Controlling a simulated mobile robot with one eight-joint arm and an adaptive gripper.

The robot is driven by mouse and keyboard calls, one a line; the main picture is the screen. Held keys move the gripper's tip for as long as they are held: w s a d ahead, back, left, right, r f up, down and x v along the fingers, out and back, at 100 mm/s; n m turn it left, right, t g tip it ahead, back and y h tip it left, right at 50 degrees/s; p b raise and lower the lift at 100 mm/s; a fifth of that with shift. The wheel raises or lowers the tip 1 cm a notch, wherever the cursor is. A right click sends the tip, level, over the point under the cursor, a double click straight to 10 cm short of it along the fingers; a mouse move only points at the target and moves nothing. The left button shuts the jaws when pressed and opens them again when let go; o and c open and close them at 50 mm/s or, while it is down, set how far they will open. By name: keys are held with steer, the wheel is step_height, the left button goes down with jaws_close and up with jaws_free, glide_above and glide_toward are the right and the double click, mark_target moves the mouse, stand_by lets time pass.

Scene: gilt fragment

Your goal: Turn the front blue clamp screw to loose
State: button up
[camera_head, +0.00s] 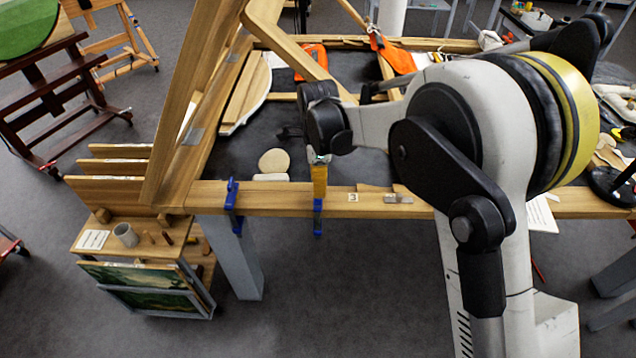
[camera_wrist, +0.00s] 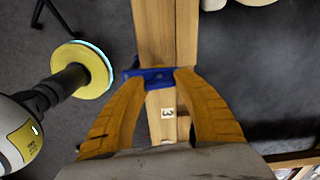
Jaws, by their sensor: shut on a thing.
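Two blue clamps sit on the front wooden rail in the head view: a left clamp (camera_head: 232,194) and a clamp to its right (camera_head: 318,216), whose lower part hangs below the rail. My gripper (camera_head: 319,181), with yellow-orange fingers, points down at the right-hand clamp and hides its top. In the wrist view, a blue clamp (camera_wrist: 150,75) lies across the rail, and my gripper (camera_wrist: 157,76) has its fingertips at the two ends of its blue bar, shut on it. The screw itself and its turn angle cannot be made out.
The wooden rail (camera_head: 270,198) carries a label marked 3 (camera_head: 353,197) and a metal plate (camera_head: 398,199) right of the clamp. Pale rounded pieces (camera_head: 274,162) lie behind it. A tall leaning wooden frame (camera_head: 190,110) stands at left. Open floor lies in front.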

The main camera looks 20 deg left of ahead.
steer(key=n, duration=1)
steer(key=shift+n, duration=0.4)
steer(key=n, duration=1)
steer(key=shift+n, duration=0.4)
steer(key=n, duration=0.5)
steer(key=shift+n, duration=0.3)
steer(key=n, duration=1)
steer(key=shift+n, duration=0.4)
steer(key=n, duration=0.5)
steer(key=shift+n, duration=0.3)
